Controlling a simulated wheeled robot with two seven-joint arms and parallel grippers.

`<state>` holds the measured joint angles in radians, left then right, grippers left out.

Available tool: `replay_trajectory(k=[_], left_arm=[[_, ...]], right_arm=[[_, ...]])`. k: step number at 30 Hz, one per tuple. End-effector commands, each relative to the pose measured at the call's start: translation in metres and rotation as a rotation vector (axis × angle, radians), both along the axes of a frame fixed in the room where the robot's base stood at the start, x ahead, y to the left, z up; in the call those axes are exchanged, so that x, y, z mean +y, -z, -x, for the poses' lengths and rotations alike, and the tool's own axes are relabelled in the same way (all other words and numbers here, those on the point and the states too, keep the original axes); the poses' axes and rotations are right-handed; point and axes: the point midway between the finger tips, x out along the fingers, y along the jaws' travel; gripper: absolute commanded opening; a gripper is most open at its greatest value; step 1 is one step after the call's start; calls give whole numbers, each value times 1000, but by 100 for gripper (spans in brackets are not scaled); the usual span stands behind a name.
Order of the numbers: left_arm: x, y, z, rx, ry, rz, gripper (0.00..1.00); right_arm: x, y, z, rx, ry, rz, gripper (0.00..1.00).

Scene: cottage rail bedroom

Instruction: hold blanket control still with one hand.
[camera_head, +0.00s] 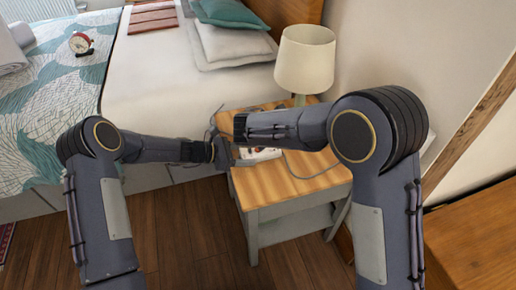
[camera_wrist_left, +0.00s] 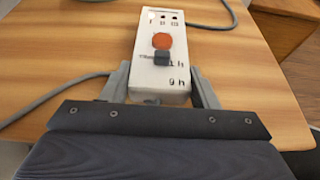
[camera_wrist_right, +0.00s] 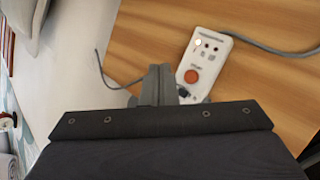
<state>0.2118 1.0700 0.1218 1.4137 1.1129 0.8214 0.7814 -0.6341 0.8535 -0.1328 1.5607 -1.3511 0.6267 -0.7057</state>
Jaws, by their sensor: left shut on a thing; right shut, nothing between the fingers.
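The blanket control (camera_wrist_left: 180,18) is a white box with an orange-red round button, a dark slider and small lights. It lies on the wooden nightstand (camera_head: 290,180). My left gripper (camera_wrist_left: 161,88) is shut on the control's near end, one finger on each side. In the head view the left gripper (camera_head: 224,152) is at the nightstand's left edge, and the arms hide most of the control. My right gripper (camera_wrist_right: 155,85) is shut and empty, and in the right wrist view it appears just left of the control (camera_wrist_right: 208,60).
A grey cord (camera_wrist_right: 268,48) runs from the control over the nightstand. A lamp (camera_head: 305,60) stands at the nightstand's back, near the wall. The bed (camera_head: 150,85) is to the left, with pillows (camera_head: 232,42) and a red alarm clock (camera_head: 80,43). The nightstand's front is clear.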

Motion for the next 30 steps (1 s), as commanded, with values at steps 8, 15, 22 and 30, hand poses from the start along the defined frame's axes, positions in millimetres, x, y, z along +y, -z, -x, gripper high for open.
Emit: replay_trajectory(k=[8,15,22,30], left_arm=[[0,0,0,0,0,0,28],[0,0,0,0,0,0,28],[0,0,0,0,0,0,28],[0,0,0,0,0,0,28]], right_arm=[[0,37,0,0,-1,3,0],[0,51,0,0,-1,1,0],[0,52,0,0,1,-1,0],[0,52,0,0,0,0,0]])
